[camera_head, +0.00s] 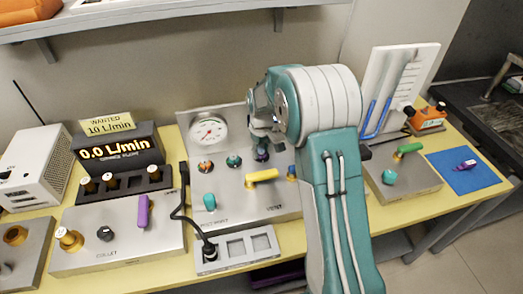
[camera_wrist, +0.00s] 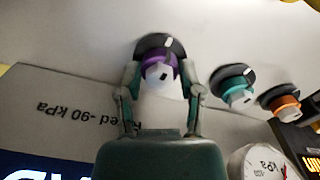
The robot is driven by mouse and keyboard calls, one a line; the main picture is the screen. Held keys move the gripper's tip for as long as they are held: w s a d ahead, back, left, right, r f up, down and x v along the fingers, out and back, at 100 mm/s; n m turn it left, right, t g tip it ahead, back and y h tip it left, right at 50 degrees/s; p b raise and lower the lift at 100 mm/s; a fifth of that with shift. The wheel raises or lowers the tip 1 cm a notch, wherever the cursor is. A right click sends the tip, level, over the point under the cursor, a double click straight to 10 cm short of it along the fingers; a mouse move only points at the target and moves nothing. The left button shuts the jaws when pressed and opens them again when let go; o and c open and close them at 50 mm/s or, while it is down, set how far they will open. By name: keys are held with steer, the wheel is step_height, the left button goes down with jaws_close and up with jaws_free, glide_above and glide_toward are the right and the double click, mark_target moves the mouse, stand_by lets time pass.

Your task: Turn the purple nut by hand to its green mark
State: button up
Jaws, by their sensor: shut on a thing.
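The purple nut (camera_wrist: 158,61) sits on a black round dial (camera_wrist: 146,47) with a white tick on its rim, in the wrist view. A pale centre with a small dark spot faces the camera. My gripper (camera_wrist: 162,74) has one finger on each side of the nut and is shut on it.
A teal nut (camera_wrist: 238,91) and an orange nut (camera_wrist: 282,101) stand beside it on the same panel, with a round kPa gauge (camera_wrist: 262,163) nearby. A yellow handle (camera_head: 262,176) sticks out below. A black cable (camera_head: 184,196) runs left of the panel.

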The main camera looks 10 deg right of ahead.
mark_target(261, 150)
steer(key=m, duration=0.6)
steer(key=shift+w+r, duration=0.15)
jaws_close()
steer(key=shift+m, duration=0.3)
stand_by(0.6)
steer(key=o, duration=1.1)
jaws_free()
steer(key=shift+r, duration=0.1)
steer(key=shift+o, duration=0.2)
step_height(261, 150, up, 12)
steer(key=shift+f, duration=0.2)
steer(key=shift+a, duration=0.1)
